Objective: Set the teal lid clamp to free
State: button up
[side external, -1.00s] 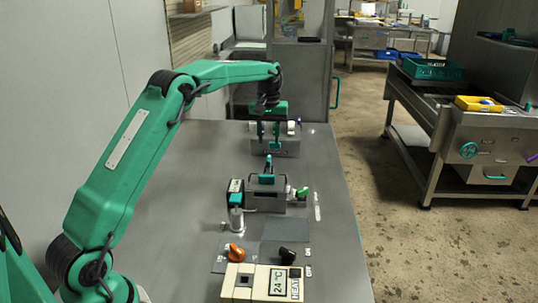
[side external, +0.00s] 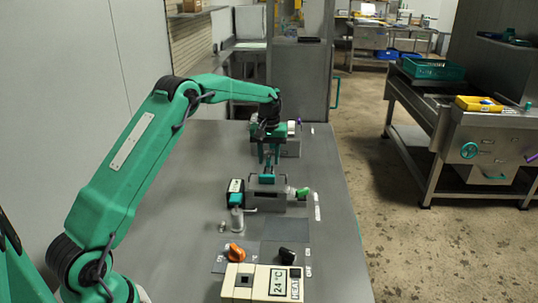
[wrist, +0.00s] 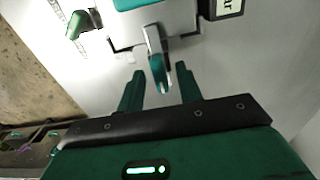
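The teal lid clamp (side external: 268,169) is a small lever on the grey box (side external: 266,197) in the middle of the bench. In the wrist view the clamp shows as a metal arm with a teal tip (wrist: 158,74), pointing toward my gripper (wrist: 160,70). My gripper, also seen in the side view (side external: 269,155), is open with its fingers pointing down. In the wrist view the teal tip lies between the two fingertips, with space on both sides. I cannot tell whether the fingers are at its height. In the side view the fingers partly cover the clamp.
A green-handled valve (side external: 303,192) is on the box's right, a black-and-teal unit (side external: 235,192) on its left. A panel (side external: 262,283) with a display stands in front, near an orange knob (side external: 235,251) and a black knob (side external: 286,256). Another fixture (side external: 291,147) stands behind my gripper.

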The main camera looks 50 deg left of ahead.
grip_shut()
jog(key=shift+m, duration=0.4)
jog(key=m, duration=0.8)
jog(key=shift+m, duration=0.4)
jog(key=m, duration=0.4)
jog(key=shift+m, duration=2.2)
